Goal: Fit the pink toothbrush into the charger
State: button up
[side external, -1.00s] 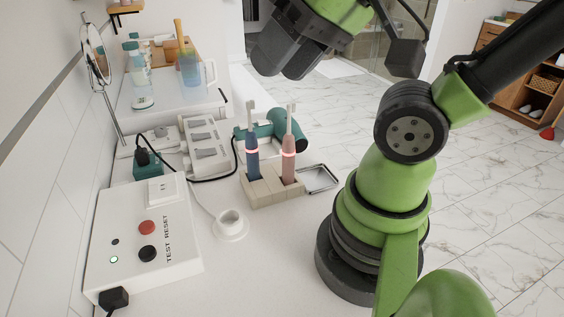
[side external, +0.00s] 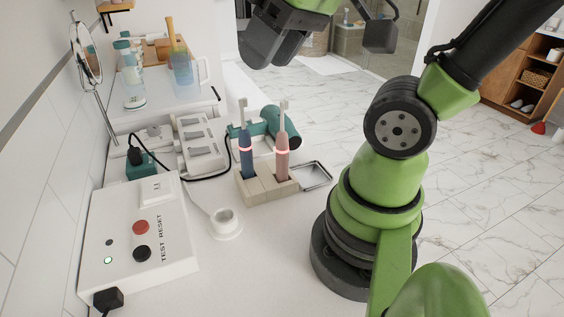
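The charger (side external: 226,222) is a round white base with a raised ring on the counter, left of and nearer than the holder. Nothing stands on it. My gripper (side external: 270,42) is high above and behind the holder, apart from both brushes. Its fingers are dark and partly overlap, so I cannot tell whether they are open.
A white box with TEST RESET buttons (side external: 140,235) is at the left front. A teal hair dryer (side external: 275,123) lies behind the brushes, with its black cord near the power strip (side external: 200,145). A metal wire tray (side external: 316,175) is right of the holder. Counter in front is clear.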

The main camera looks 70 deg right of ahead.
jog(key=w+d+n+g+h, duration=0.1)
jog(key=w+d+n+g, duration=0.15)
jog(key=d, duration=0.25)
jog(key=n+g, duration=0.3)
jog(key=g, duration=0.1)
send_near(283, 102)
jog(key=shift+t, duration=0.25)
jog(key=shift+s+d+f, duration=0.1)
jog(key=shift+f, duration=2.45)
jog(key=shift+s+f, duration=0.1)
jog(key=shift+f, duration=2.5)
grip_shut()
